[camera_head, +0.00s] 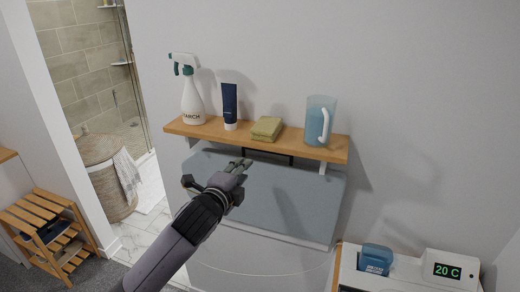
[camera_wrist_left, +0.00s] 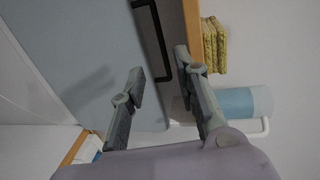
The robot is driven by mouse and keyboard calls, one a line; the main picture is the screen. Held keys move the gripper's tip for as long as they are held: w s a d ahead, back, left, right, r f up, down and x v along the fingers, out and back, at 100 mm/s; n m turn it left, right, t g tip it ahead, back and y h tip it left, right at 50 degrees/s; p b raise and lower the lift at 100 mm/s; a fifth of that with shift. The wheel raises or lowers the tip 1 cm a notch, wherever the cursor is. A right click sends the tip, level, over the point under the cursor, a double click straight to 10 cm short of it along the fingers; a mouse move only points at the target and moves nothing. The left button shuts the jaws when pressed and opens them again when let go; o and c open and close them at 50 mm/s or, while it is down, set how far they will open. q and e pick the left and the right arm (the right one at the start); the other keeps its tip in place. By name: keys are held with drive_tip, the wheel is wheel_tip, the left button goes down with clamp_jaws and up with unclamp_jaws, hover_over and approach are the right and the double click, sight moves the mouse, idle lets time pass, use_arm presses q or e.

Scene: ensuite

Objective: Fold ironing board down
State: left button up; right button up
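The ironing board (camera_head: 290,195) is a grey-blue panel standing upright against the wall, under a wooden shelf (camera_head: 185,127). A black bar handle (camera_head: 270,154) sits at its top edge. My left gripper (camera_head: 215,172) is open in front of the board's upper left part, one finger close to the handle's left end. In the left wrist view my open fingers (camera_wrist_left: 160,62) point toward the board (camera_wrist_left: 75,45), and the black handle (camera_wrist_left: 158,42) shows between and beyond their tips. I cannot tell whether they touch it. My right gripper is not in view.
On the shelf are a spray bottle (camera_head: 193,98), a dark tube (camera_head: 230,105), folded yellow cloths (camera_head: 267,129) and a blue jug (camera_head: 318,120). A white unit with a 20 C display (camera_head: 449,270) is lower right. A slatted rack (camera_head: 45,230) and basket (camera_head: 103,180) are left.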

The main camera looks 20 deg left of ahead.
use_arm(q)
drive_tip(key=w+f+b, duration=0.2)
drive_tip(key=w+b, duration=0.2)
drive_tip(key=w, duration=1.1)
drive_tip(key=shift+d+f, duration=0.3)
drive_tip(key=shift+d, duration=0.05)
drive_tip(key=shift+w, duration=0.1)
drive_tip(key=shift+c, duration=0.4)
clamp_jaws()
